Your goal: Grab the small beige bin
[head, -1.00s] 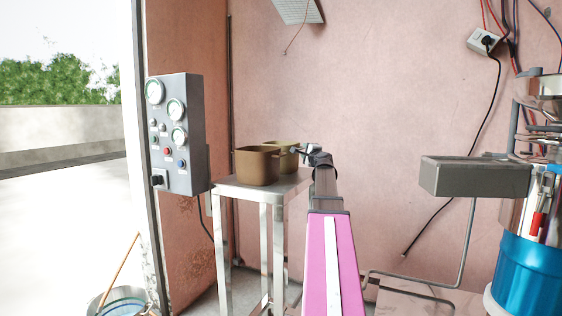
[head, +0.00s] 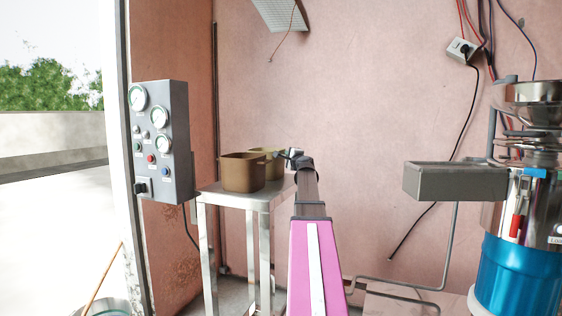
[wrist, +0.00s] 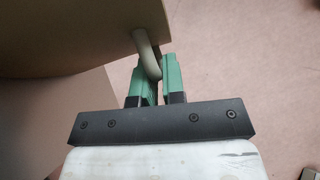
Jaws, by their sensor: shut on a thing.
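The small beige bin (head: 270,156) stands on the metal table, partly hidden behind a browner bin (head: 240,173). My gripper (head: 287,154) is at its right side in the head view. In the wrist view, my gripper (wrist: 155,76) has its green fingers shut on the bin's rounded handle (wrist: 146,50). The beige bin's wall (wrist: 60,30) fills the upper left of that view. I cannot tell whether the bin's base touches the table.
The metal table (head: 237,198) stands against the pink wall. A gauge panel (head: 158,140) is on the left. A grey trough (head: 455,182) and a steel and blue machine (head: 515,270) stand on the right. A cable hangs down the wall.

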